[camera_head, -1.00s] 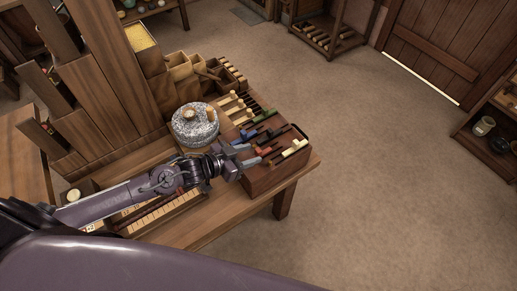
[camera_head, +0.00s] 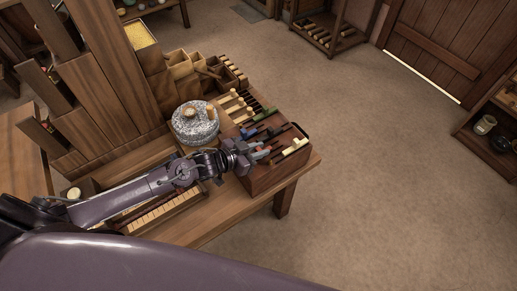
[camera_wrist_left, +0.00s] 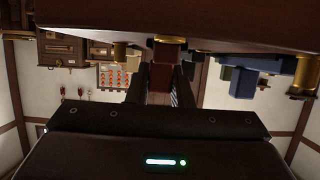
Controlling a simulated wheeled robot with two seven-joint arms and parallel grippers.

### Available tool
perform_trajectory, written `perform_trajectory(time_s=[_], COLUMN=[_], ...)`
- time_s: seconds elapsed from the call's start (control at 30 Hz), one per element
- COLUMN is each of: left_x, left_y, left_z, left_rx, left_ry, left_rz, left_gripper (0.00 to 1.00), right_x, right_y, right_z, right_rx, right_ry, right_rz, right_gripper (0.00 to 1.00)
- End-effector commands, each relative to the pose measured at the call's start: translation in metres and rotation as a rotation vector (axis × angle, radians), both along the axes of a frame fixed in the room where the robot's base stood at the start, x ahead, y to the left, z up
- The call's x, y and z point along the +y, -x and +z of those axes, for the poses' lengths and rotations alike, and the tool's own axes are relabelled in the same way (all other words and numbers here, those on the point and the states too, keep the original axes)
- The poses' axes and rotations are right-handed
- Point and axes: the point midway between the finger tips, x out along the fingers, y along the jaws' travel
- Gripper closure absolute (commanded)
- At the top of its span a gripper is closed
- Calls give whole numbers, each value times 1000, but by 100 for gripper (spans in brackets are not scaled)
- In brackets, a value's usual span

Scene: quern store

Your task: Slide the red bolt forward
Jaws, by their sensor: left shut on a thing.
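The red bolt (camera_head: 277,148) lies among the coloured bolts on top of the wooden block (camera_head: 262,182) at the table's right end. Only a little of its red shows in the head view past my left gripper (camera_head: 266,154). In the left wrist view, the fingers of my left gripper (camera_wrist_left: 170,88) are shut on a dark red piece with a brass end (camera_wrist_left: 170,45), which appears to be this bolt. My right gripper is not in view.
Blue and green bolts (camera_head: 264,133) and a pale bolt (camera_head: 296,146) lie close beside the gripper. A grey stone quern (camera_head: 195,128) stands just left of the block. Open floor (camera_head: 390,170) lies to the right.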

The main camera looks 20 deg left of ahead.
Motion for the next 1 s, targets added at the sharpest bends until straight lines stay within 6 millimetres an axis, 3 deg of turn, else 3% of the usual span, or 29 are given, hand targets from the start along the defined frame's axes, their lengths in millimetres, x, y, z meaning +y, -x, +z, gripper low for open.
perform_trajectory(time_s=[0.2,0.5,0.73,0.77,0.8,0.9,1.0], left_x=[-2,-27,-27,-27,-27,-27,-27], left_y=[-3,-36,-36,-36,-36,-36,-35], left_z=[0,0,1,2,2,1,1], left_rx=[-2,-2,-3,-3,-3,-3,-2], left_ry=[1,2,2,2,2,2,1], left_rz=[0,1,1,1,1,1,1], left_gripper=[100,100,100,79,74,61,58], right_x=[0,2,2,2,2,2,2], right_y=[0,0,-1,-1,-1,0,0], right_z=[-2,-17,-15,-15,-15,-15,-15], right_rx=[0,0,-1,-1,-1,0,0], right_ry=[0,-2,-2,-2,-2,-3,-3], right_rz=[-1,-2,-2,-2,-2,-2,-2], right_gripper=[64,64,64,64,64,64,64])
